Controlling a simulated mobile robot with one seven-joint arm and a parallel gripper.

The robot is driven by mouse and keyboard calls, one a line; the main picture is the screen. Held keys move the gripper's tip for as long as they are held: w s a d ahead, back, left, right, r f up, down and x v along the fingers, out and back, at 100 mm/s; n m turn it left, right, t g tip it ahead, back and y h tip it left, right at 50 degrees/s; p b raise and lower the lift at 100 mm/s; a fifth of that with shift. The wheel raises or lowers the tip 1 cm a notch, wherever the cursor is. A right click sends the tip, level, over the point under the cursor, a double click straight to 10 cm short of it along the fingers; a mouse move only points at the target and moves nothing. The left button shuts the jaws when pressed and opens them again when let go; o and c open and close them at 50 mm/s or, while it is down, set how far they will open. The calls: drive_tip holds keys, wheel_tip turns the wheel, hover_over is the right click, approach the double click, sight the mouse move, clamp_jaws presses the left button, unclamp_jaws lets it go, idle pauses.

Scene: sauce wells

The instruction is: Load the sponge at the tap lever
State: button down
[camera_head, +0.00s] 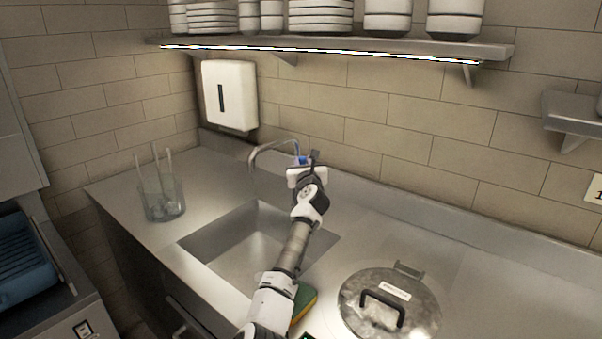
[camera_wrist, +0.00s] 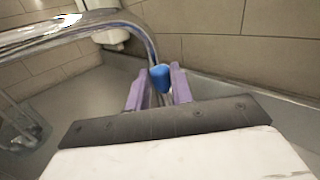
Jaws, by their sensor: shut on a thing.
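The tap (camera_head: 262,149) stands behind the sink, and its metal spout (camera_wrist: 55,32) crosses the upper left of the wrist view. Its blue-ended tap lever (camera_wrist: 160,75) is between the two purple fingers of my gripper (camera_wrist: 157,88). In the head view the gripper (camera_head: 303,164) is at the lever's blue part (camera_head: 303,159), shut on it. The sponge (camera_head: 304,301), yellow with a green face, lies at the sink's front right, partly hidden behind my arm. No sponge shows in the gripper.
The sink basin (camera_head: 222,247) lies below my arm. A round metal lid (camera_head: 422,307) with a black handle is to the right. A clear container (camera_head: 163,206) with utensils stands left. A shelf (camera_head: 400,46) of dishes and a dispenser (camera_head: 230,84) are on the wall.

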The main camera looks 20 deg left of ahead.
drive_tip(key=shift+s+a+f+b, duration=0.15)
drive_tip(key=shift+s+f+b, duration=0.1)
drive_tip(key=shift+f+b, duration=0.25)
drive_tip(key=shift+s+a+r+n+t+y+b, duration=0.1)
drive_tip(key=shift+s+r+n+t+y+b, duration=0.2)
drive_tip(key=shift+s+n+y+b, duration=0.1)
drive_tip(key=c, duration=1.2)
unclamp_jaws()
drive_tip(key=shift+w, duration=0.1)
drive_tip(key=p+v, duration=0.6)
drive_tip(key=v, duration=0.8)
drive_tip(key=shift+a, duration=0.1)
